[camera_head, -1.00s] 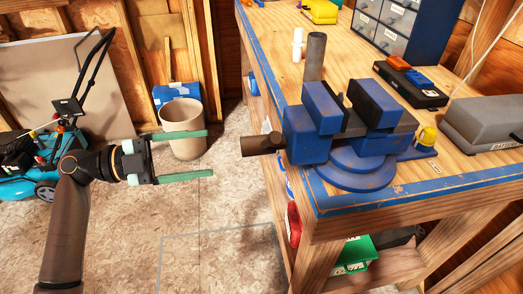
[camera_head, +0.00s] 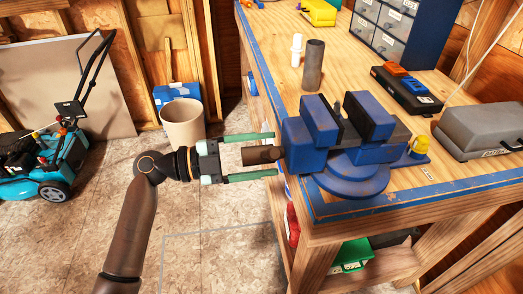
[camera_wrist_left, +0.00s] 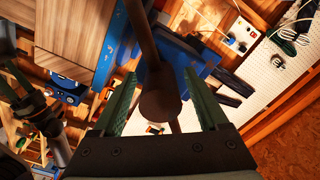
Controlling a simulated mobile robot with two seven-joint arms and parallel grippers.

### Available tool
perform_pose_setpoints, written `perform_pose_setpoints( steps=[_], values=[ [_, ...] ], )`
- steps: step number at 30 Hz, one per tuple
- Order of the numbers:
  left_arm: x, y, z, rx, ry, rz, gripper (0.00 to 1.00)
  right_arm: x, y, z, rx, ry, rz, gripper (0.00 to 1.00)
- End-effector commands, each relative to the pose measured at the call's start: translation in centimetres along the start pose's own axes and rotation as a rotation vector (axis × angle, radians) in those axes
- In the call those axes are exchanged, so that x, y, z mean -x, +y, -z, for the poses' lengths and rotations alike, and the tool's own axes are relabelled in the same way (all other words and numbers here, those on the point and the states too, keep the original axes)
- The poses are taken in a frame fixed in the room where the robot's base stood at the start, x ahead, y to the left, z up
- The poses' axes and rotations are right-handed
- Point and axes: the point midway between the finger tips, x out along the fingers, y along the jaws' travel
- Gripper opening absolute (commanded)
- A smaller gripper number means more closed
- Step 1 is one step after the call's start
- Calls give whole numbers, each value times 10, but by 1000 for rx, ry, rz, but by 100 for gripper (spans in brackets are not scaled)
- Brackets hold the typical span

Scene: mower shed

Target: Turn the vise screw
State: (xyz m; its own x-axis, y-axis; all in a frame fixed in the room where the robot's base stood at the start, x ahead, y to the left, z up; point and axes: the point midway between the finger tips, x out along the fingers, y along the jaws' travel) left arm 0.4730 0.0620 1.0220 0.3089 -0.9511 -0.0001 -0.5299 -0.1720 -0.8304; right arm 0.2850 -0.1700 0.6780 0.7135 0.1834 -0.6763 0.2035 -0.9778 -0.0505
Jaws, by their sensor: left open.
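The blue vise (camera_head: 306,140) stands on the front left corner of the wooden workbench. Its dark brown screw (camera_head: 258,155) sticks out to the left past the bench edge. My left gripper (camera_head: 276,156) is open, with one green finger above the screw and one below it in the head view. In the left wrist view, the round screw end (camera_wrist_left: 160,103) lies between the two open fingers (camera_wrist_left: 158,97), with visible gaps on both sides. A long dark bar crosses by the screw there. My right gripper is not in view.
The workbench (camera_head: 450,187) also holds a dark upright cylinder (camera_head: 313,65), a grey case (camera_head: 480,130) and a black box (camera_head: 407,92). A beige bin (camera_head: 183,124) and a teal mower (camera_head: 40,165) stand on the floor at left.

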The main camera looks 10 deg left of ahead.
Motion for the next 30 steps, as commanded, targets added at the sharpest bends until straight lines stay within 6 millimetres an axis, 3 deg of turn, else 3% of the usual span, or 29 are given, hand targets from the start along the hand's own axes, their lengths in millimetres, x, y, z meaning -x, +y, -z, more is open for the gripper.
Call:
perform_pose_setpoints(
  steps=[5,25,30],
  values=[
    [0,0,0,0,0,0,76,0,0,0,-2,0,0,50],
    [0,0,0,1,0,-1,2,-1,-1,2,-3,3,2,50],
    [0,1,0,2,0,-2,0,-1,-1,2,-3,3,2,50]
  ],
)
